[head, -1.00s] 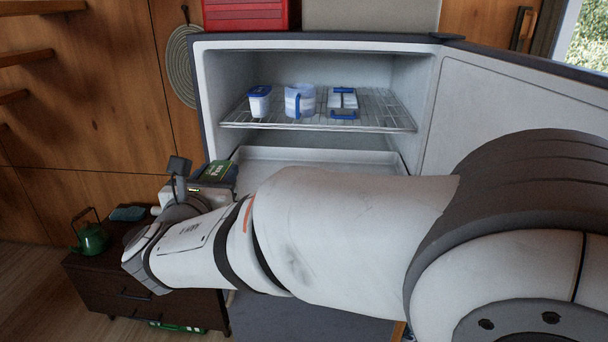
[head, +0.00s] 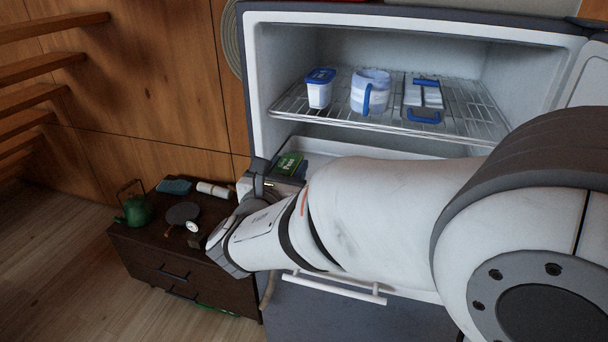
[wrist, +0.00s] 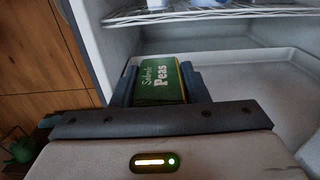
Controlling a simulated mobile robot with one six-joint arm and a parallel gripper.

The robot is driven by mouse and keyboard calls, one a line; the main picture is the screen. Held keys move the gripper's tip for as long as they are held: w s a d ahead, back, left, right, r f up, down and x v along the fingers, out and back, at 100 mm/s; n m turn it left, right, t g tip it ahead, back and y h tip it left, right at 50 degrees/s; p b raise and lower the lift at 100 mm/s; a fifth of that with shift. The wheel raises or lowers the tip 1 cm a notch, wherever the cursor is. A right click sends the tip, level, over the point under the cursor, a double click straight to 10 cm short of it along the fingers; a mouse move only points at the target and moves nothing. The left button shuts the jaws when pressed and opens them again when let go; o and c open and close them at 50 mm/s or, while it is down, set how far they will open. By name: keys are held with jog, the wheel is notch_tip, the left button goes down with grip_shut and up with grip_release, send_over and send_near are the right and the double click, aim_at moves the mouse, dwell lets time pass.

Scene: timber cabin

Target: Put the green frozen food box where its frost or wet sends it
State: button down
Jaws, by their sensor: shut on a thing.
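The green frozen food box (wrist: 160,80), printed "Peas", is held between the fingers of my gripper (wrist: 158,88) in the wrist view. In the head view the box (head: 288,164) shows its green top at the left front of the open fridge-freezer compartment (head: 290,130). My gripper (head: 270,182) there is partly hidden by its own wrist. The wrist view shows the box at the compartment's opening, above or just before its pale floor (wrist: 245,85). I cannot tell if it touches the floor. No frost or wet can be made out on the box.
A wire shelf (head: 462,118) holds a blue-lidded tub (head: 319,92), a blue-white mug (head: 369,95) and a blue-handled white item (head: 424,95). A dark cabinet (head: 190,262) at left bears a green kettle (head: 135,208) and small items. The compartment floor right of the box looks clear.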

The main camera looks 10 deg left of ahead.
jog(key=shift+f, duration=1.9)
jog(key=shift+s, duration=0.1)
jog(key=shift+f, duration=0.15)
jog(key=c, duration=0.8)
grip_release()
jog(key=shift+r, duration=0.2)
jog(key=s, duration=0.4)
jog(key=s+b, duration=0.1)
jog(key=s, duration=0.3)
jog(key=s+a, duration=0.1)
jog(key=s, duration=0.3)
jog(key=shift+b, duration=0.3)
jog(key=shift+f, duration=0.1)
